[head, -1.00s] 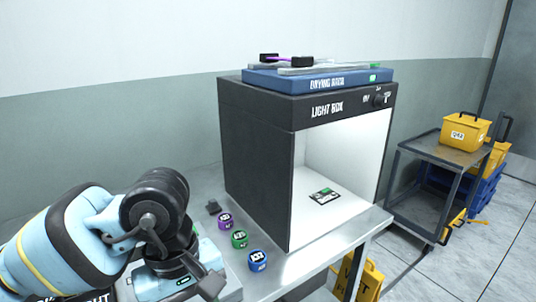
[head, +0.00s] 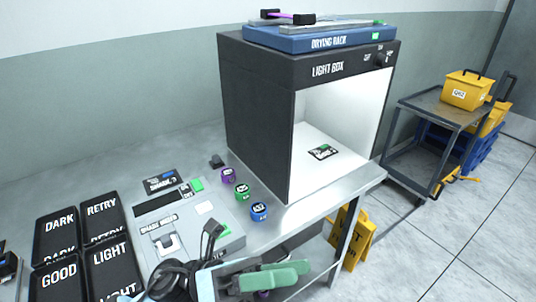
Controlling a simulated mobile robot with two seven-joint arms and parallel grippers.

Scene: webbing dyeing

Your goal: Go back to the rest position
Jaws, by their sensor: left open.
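My left gripper (head: 285,275) is at the bottom centre of the head view, with its green fingers pointing right. It is open, and I see nothing held in it. It is over the front edge of the metal table (head: 312,206), in front of the grey shade device (head: 205,222). My right gripper is not in view.
The light box (head: 262,120) stands on the table with a small card (head: 323,152) inside and the drying rack (head: 318,40) on top. Purple (head: 227,176), green (head: 242,190) and blue (head: 259,211) pots stand beside it. Black trays, including GOOD (head: 60,278), are at left. A cart (head: 432,108) stands right.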

